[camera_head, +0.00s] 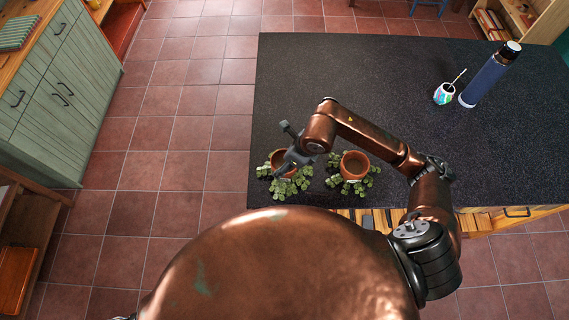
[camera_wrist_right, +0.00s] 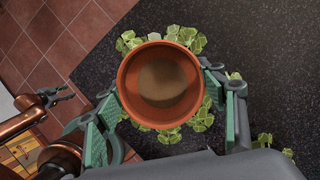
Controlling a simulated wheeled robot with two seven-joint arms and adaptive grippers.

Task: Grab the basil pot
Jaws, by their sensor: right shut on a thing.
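Two terracotta pots with leafy green plants around them sit near the front edge of the dark countertop (camera_head: 400,90). I cannot tell from the leaves which is basil. My right gripper (camera_head: 289,157) is at the left pot (camera_head: 277,161) and partly covers it. In the right wrist view this pot (camera_wrist_right: 160,85) stands between the green-padded fingers of the right gripper (camera_wrist_right: 161,96), which is shut on it. The pot seems to be at the counter surface. The right pot (camera_head: 354,164) stands beside it. My left gripper (camera_wrist_right: 60,95) shows open and empty in the right wrist view.
A blue bottle (camera_head: 484,80) and a colourful cup (camera_head: 444,93) with a straw stand at the counter's right side. The counter's middle is clear. A green cabinet (camera_head: 60,90) stands on the left across the tiled floor.

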